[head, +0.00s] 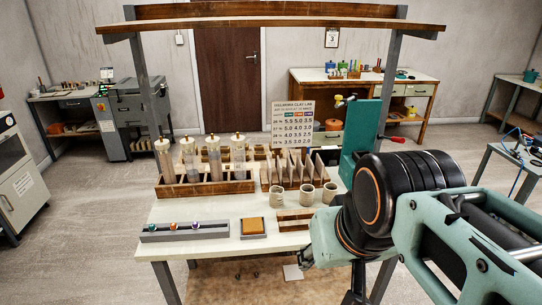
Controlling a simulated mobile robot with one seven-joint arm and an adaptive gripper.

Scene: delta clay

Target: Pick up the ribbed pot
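Three small grey-beige pots stand in a row on the white worktable: a left one (278,197), a middle one (306,195) and a right one (329,192). They are too small here to tell for sure which is ribbed. My arm comes in from the right and passes close in front of the right pot, covering the table beside it. A dark part at the bottom edge, below my arm, seems to be my gripper (355,296). It is mostly hidden and cut off, so its fingers and anything between them do not show.
Behind the pots are a wooden rack with upright slats (287,172) and a wooden tray (205,187) of clear cylinders. In front lie a grey strip with coloured knobs (185,231) and a tan block in a grey tray (253,227). A teal upright device (362,135) stands at the right.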

